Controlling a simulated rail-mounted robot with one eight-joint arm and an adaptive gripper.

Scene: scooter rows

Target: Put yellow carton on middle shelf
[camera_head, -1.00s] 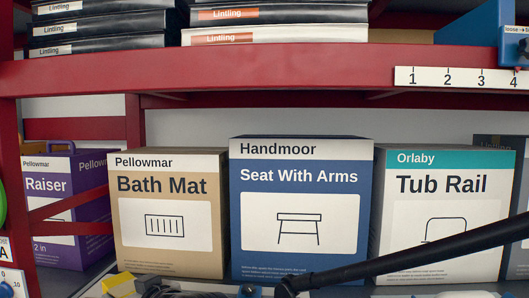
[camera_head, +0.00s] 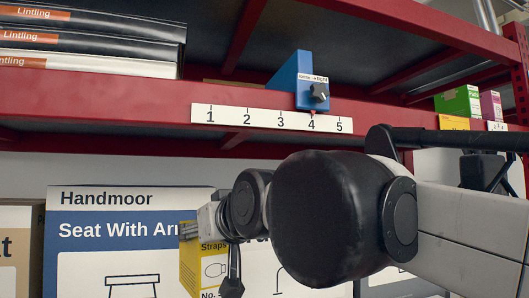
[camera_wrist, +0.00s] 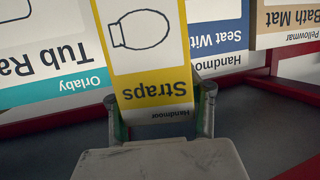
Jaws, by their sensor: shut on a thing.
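The yellow carton labelled Straps (camera_head: 190,268) is in my gripper (camera_head: 190,229), in front of the blue-and-white Seat With Arms box. In the wrist view the yellow-and-white carton (camera_wrist: 150,65) sits between the two fingers of my gripper (camera_wrist: 160,108), with its print upside down. A red shelf (camera_head: 420,116) with a numbered strip runs above the carton and my gripper. My wrist and arm hide part of the boxes behind.
The Seat With Arms box (camera_head: 100,260) stands below the red shelf. Flat Lintling boxes (camera_head: 90,40) lie on the shelf at left. A blue block with a knob (camera_head: 290,78) is by mark 4. A green carton (camera_head: 458,100) stands at right.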

